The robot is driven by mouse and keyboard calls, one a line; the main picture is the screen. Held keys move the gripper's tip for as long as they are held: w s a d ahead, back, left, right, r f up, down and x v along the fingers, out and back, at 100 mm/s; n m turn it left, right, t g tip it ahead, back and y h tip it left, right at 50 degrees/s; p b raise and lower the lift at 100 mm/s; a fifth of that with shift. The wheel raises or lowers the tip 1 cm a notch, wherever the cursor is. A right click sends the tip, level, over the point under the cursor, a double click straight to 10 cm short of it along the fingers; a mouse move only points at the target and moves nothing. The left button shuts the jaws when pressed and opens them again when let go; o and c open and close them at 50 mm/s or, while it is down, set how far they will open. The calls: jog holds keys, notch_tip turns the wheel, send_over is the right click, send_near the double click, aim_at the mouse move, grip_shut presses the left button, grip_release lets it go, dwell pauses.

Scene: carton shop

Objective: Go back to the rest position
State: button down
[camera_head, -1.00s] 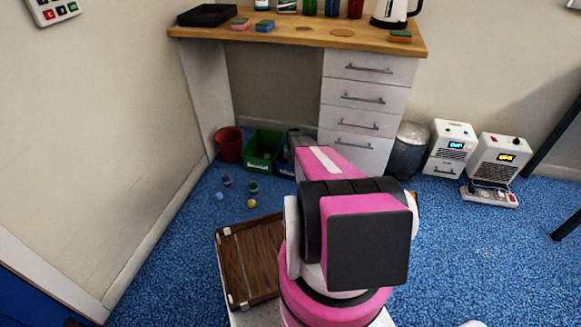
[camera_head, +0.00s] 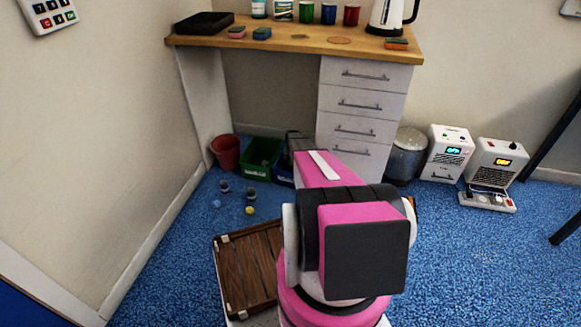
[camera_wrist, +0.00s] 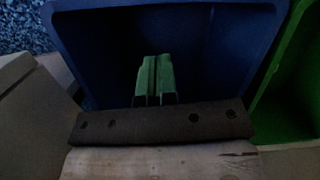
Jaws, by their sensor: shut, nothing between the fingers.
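My gripper (camera_wrist: 154,80) shows in the wrist view as two narrow green fingers side by side, shut with nothing between them. They point into or over a dark blue bin (camera_wrist: 215,50), and I cannot tell how deep they reach. In the head view my pink and black arm extends toward the desk and hides the gripper. Only a bit of the blue bin (camera_head: 284,176) shows there, beside the arm. A green bin (camera_head: 261,157) stands to its left; its side also shows at the right of the wrist view (camera_wrist: 293,90).
A red bucket (camera_head: 225,152) stands left of the bins. Several small balls or pots lie on the blue carpet (camera_head: 180,240). A wooden tray (camera_head: 247,270) is left of my arm. The desk's drawers (camera_head: 358,105), a grey trash can (camera_head: 407,155) and white devices (camera_head: 449,153) stand behind.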

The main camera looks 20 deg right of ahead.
jog(key=w+d, duration=0.4)
jog(key=w, duration=0.3)
jog(key=s+a+r+n, duration=0.3)
jog(key=s+a+r, duration=1.6)
jog(key=s+r, duration=0.3)
jog(key=s+a+r+n, duration=0.1)
jog(key=s+a+r, duration=0.3)
jog(key=s, duration=0.4)
jog(key=s+a+r+n+t, duration=0.1)
jog(key=s+a+r, duration=0.3)
jog(key=s+r, duration=0.3)
jog(key=s+a+r+n+h, duration=0.1)
jog(key=s+a+r, duration=0.3)
jog(key=s, duration=0.7)
notch_tip(320, 180, up, 2)
jog(key=shift+s+r+n+t, duration=0.15)
jog(key=shift+r+n+t, duration=0.05)
jog(key=shift+n+t, duration=0.1)
